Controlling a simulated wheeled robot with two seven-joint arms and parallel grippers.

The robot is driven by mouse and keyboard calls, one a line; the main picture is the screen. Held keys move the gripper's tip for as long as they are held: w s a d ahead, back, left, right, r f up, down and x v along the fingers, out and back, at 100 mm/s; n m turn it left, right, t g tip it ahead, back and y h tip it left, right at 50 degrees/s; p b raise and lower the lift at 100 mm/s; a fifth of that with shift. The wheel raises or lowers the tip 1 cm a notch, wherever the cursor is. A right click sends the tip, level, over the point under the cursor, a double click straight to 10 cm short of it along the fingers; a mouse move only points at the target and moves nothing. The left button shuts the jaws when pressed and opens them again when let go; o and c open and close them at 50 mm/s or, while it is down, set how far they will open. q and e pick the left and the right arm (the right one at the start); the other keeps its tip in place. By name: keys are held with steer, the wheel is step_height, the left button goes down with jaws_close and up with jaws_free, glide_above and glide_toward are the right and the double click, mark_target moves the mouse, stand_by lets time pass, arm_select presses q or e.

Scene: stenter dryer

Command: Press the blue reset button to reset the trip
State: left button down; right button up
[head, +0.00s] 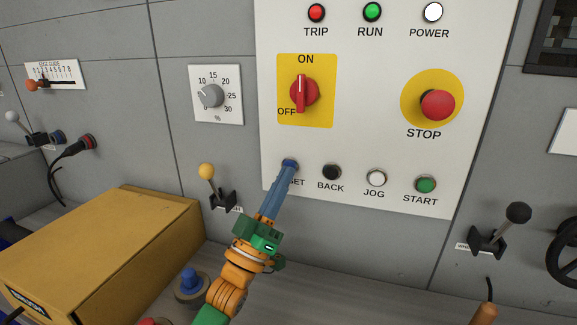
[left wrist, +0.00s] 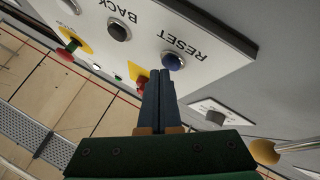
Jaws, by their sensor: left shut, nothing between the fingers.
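The blue reset button (head: 289,162) is at the lower left of the white control panel (head: 370,145), with its RESET label partly hidden by my gripper. My left gripper (head: 286,172) is shut and empty, its blue fingers pointing up at the button. In the left wrist view the button (left wrist: 173,61) shows just beyond the closed fingertips (left wrist: 159,73), slightly to their right. I cannot tell whether they touch. The TRIP lamp (head: 316,13) shows red at the top of the panel. My right gripper is not in view.
Black BACK (head: 331,171), white JOG (head: 376,177) and green START (head: 425,184) buttons line up to the right. A red STOP button (head: 437,105) and a red rotary switch (head: 303,92) sit above. A yellow-knobbed lever (head: 207,173) and a yellow box (head: 100,245) are on the left.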

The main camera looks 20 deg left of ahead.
arm_select(q)
steer(key=s+p, duration=0.3)
steer(key=s, duration=0.3)
steer(key=shift+a, duration=0.1)
stand_by(0.5)
